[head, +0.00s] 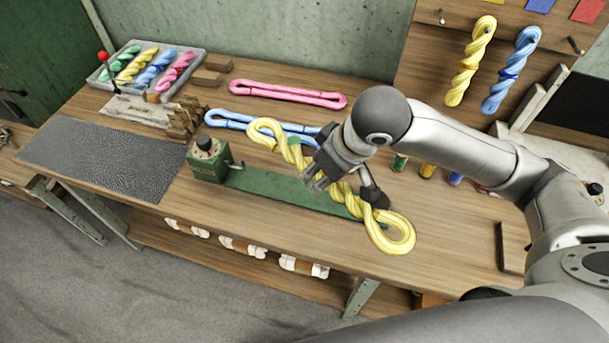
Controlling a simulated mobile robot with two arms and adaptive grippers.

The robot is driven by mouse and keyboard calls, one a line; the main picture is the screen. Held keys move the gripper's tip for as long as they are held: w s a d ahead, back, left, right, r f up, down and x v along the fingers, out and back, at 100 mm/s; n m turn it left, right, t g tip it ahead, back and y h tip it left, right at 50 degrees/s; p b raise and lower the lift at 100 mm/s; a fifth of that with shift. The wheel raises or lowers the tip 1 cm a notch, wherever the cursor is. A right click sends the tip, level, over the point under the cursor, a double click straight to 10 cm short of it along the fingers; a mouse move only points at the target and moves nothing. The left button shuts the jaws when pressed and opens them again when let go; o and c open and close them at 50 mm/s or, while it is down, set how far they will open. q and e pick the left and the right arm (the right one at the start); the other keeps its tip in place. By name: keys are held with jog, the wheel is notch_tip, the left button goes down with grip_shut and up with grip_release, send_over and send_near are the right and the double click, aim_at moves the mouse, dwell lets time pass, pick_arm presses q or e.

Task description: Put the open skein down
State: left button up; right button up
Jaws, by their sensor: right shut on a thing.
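My right gripper (344,186) is shut on a yellow skein (402,238), gripping it near its middle. The skein is twisted along its length, with a rounded loop at each end. It is held over the green bench device (262,188), slanting from upper left to lower right; I cannot tell whether it touches the device. A blue open skein (232,119) lies flat on the table behind, its right part hidden by the yellow skein and my gripper. A pink open skein (285,93) lies flat farther back. My left gripper is not in view.
A grey tray (186,91) of twisted skeins stands at the back left of the wooden table (315,237), beside wooden blocks (187,117). A dark mat (105,157) covers the left end. Yellow (470,62) and blue (511,70) skeins hang on the pegboard. Small coloured spools stand behind my arm.

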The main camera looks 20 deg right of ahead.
jog(key=s+a+f+n+g+y+p, duration=0.1)
jog(key=s+a+n, duration=0.3)
jog(key=n, duration=0.1)
jog(key=shift+s+f+n+y, duration=0.2)
jog(key=shift+f+n+y, duration=0.05)
jog(key=shift+n+y, duration=0.15)
jog(key=w+d+f+p, duration=0.1)
jog(key=w+f, duration=0.2)
jog(key=w, duration=0.1)
jog(key=w+d+f+p, duration=0.1)
jog(key=w+f, duration=0.2)
jog(key=w, duration=0.1)
jog(key=w+d+f+p, duration=0.1)
jog(key=w+f, duration=0.2)
jog(key=w, duration=0.2)
jog(key=shift+d+f, duration=0.15)
jog(key=shift+d, duration=0.2)
jog(key=f+p, duration=0.2)
jog(key=shift+w+d+f+g+p, duration=0.1)
jog(key=shift+w+f+g+p, duration=0.15)
jog(key=shift+w+g+p, duration=0.1)
jog(key=shift+s+f, duration=0.1)
jog(key=shift+f, duration=0.3)
